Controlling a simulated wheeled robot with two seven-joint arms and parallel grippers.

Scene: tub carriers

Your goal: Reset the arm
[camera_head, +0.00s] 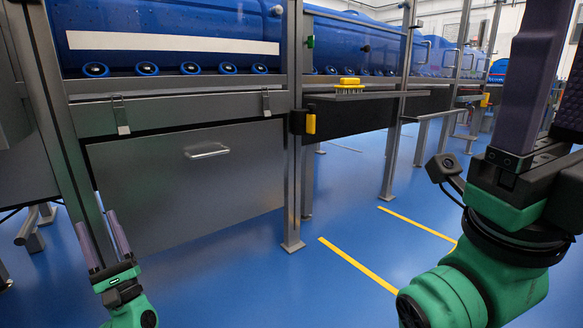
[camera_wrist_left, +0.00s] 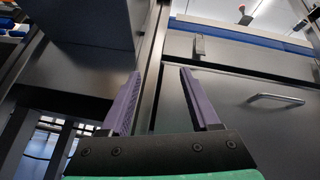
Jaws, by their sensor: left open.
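My left gripper (camera_head: 97,217) is at the lower left of the head view, fingers pointing up, in front of the steel cabinet (camera_head: 200,165). Its two purple fingers also show in the left wrist view (camera_wrist_left: 162,72), apart with nothing between them. It is clear of the cabinet handle (camera_head: 207,151), which shows to the right in the wrist view (camera_wrist_left: 277,99). My right arm, green and black, fills the right side of the head view. Its right gripper (camera_head: 545,90) has purple fingers pointing up, with the tips cut off by the frame.
Large blue tubs (camera_head: 170,20) lie on a steel rack with rollers. A yellow brush (camera_head: 350,86) lies on a shelf (camera_head: 370,95). Steel posts (camera_head: 293,200) stand on the blue floor. Open floor with yellow lines (camera_head: 360,266) lies in the middle.

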